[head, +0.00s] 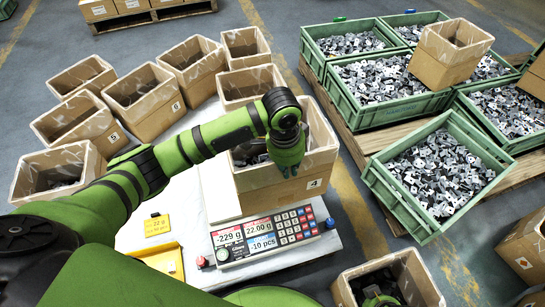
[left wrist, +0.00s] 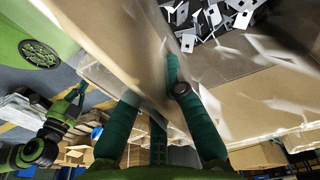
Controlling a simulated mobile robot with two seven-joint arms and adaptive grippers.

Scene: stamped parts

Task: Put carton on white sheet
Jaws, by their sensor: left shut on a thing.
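The carton marked 4 (head: 315,183) is above the platform of the white counting scale (head: 220,190); I cannot tell whether it touches it. My left gripper (head: 287,160) comes down over its near wall and is shut on it. In the left wrist view the fingers (left wrist: 152,88) straddle the carton wall (left wrist: 240,95), and grey stamped parts lie inside. The white surface (head: 135,232) under the scale is partly covered by my arm; I cannot make out a separate white sheet. A dark green part, probably my right gripper (head: 380,298), shows at the bottom edge.
Several open cartons, one marked 5 (head: 85,125) and one marked 6 (head: 150,100), crowd the left and back. The scale display (head: 265,238) reads -229 g. Green crates (head: 375,185) of parts stand on a pallet at right. A carton (head: 420,280) is at the bottom right.

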